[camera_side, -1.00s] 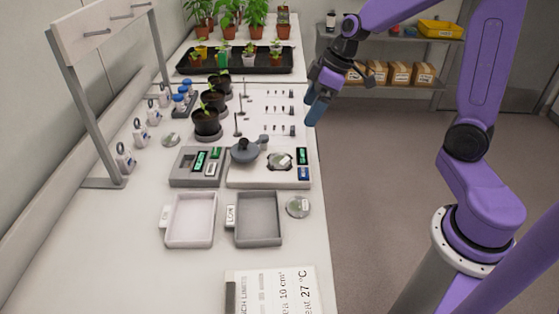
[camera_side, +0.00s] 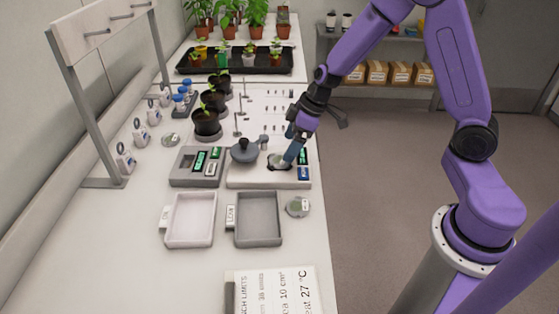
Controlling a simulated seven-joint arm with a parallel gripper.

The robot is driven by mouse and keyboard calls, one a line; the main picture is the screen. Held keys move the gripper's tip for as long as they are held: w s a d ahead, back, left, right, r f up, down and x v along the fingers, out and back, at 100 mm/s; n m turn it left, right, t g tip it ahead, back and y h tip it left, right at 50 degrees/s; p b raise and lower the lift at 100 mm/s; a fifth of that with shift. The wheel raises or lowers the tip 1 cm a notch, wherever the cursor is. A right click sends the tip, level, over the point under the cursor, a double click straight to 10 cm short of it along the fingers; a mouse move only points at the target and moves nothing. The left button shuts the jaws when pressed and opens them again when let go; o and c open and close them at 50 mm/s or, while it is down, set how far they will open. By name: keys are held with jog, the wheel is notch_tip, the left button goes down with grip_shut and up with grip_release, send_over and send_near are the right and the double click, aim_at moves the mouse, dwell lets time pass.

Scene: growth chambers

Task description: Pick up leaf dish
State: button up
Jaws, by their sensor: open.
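A round clear leaf dish (camera_side: 277,161) with a green leaf piece sits in the dark well of the white instrument (camera_side: 245,184). My gripper (camera_side: 290,157) is open, pointing down and left over the right side of this dish, and partly hides it. I cannot tell whether the fingers touch the dish. A second leaf dish (camera_side: 298,207) lies on the bench to the right of the grey tray. A third dish (camera_side: 171,140) lies farther back on the left, near the white clip-like holders.
A grey lidded pot (camera_side: 244,151) stands left of the dish on the instrument. A grey device (camera_side: 187,174) stands beside it. A pale tray (camera_side: 190,243) and a grey tray (camera_side: 258,241) lie in front. Potted seedlings (camera_side: 206,122) and small pegs stand behind.

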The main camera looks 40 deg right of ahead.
aim_at(278, 158)
jog(key=shift+w+x, duration=0.2)
jog(key=shift+x, duration=1.1)
jog(key=shift+w+x, duration=0.2)
jog(key=shift+x, duration=1.15)
jog(key=shift+a+r, duration=0.1)
jog(key=shift+r, duration=0.05)
jog(key=c, duration=1.2)
jog(key=shift+r, duration=0.1)
